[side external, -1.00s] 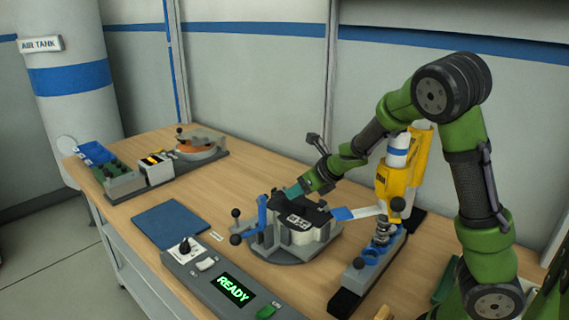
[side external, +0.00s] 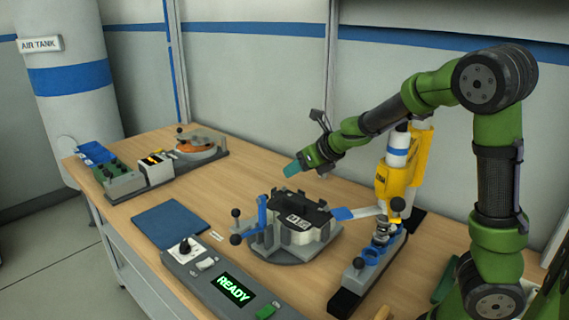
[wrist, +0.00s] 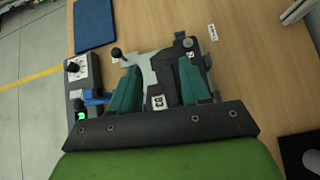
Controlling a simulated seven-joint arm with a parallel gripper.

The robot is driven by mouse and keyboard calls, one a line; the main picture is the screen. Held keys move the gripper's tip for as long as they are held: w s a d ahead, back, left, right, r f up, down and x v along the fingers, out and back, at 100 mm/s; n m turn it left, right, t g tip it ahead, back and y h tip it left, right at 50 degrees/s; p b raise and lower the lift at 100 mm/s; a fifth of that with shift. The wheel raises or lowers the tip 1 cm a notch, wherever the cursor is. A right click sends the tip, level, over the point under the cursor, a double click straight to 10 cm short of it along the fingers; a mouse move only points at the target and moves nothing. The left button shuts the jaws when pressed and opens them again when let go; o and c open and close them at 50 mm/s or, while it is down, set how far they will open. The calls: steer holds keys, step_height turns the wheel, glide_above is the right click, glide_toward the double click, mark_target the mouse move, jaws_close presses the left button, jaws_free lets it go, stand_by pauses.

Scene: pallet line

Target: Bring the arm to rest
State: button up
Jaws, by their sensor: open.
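My gripper (side external: 292,168) is at the end of my green arm, raised above the bench and clear of the fixture. In the wrist view its two teal fingers (wrist: 157,92) are apart with nothing held between them. Below it stands a grey round-based fixture (side external: 284,252) with a black part (side external: 300,214) bearing a white marking on top. The fixture also shows beyond and between the fingers in the wrist view (wrist: 160,66).
A control box with a green READY display (side external: 234,289) lies at the front. A blue mat (side external: 171,224) is to its left. A yellow and white device (side external: 392,180) stands close right of the fixture. Trays and an orange round station (side external: 196,150) sit at the back left.

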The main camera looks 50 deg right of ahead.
step_height(320, 180, up, 16)
steer(key=s+r+m+t+h, duration=0.15)
steer(key=m+t, duration=0.35)
steer(key=m, duration=1.2)
steer(key=s+a+r+m, duration=0.55)
steer(key=s+m, duration=0.35)
steer(key=m, duration=0.2)
steer(key=s+a+f+m+g+y, duration=0.1)
steer(key=s+a+f+m+g, duration=0.2)
steer(key=f, duration=0.5)
steer(key=s+a+f+m+g+y, duration=0.2)
steer(key=s+a+f+m+g, duration=0.2)
steer(key=s+f+m, duration=0.4)
steer(key=shift+s+a+f, duration=0.6)
steer(key=shift+a+f, duration=0.15)
steer(key=shift+f, duration=0.05)
steer(key=shift+y, duration=0.25)
